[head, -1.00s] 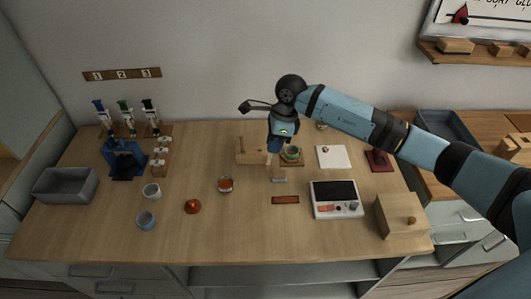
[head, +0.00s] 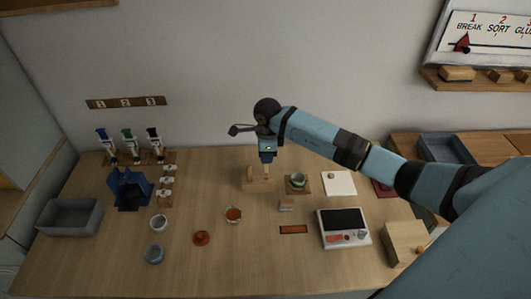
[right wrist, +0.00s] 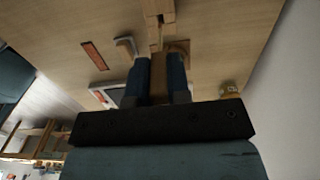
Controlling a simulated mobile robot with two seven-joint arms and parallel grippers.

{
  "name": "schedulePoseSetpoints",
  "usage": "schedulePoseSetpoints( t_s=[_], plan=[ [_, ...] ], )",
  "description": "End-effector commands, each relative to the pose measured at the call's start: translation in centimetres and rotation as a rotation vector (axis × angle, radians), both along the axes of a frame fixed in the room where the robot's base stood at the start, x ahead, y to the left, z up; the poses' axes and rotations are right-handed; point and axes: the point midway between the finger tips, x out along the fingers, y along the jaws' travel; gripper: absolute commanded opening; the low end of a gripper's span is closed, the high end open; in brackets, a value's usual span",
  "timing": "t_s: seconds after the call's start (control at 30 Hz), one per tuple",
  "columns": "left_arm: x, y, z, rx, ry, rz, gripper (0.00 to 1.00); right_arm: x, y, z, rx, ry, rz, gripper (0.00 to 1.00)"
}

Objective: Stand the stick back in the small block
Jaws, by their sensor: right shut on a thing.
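My right gripper (head: 267,160) is shut on a thin wooden stick (head: 267,172), with the stick pointing down. It is above the right part of a small pale wooden block (head: 257,186), which has a short upright piece on its left. In the right wrist view the stick (right wrist: 158,88) is between the two dark blue fingers (right wrist: 158,62), and its far end points toward the wooden block (right wrist: 160,12). I cannot tell whether the stick touches the block or is in it. My left gripper is not in view.
Right of the block is a green bowl (head: 298,181) on a brown mat. A small grey-topped block (head: 286,205), a red-brown strip (head: 293,229) and a scale (head: 344,228) are nearer. The table left of the block is clear.

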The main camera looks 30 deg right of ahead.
Motion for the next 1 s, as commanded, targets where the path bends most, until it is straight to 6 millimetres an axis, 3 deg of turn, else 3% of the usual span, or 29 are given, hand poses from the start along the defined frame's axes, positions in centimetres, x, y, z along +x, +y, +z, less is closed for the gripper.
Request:
schedulePoseSetpoints(
  t_s=[1.0],
  plan=[
    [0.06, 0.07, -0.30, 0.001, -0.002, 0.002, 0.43, 0.04, 0.03, -0.19, 0.001, -0.001, 0.000, 0.00]
  ],
)
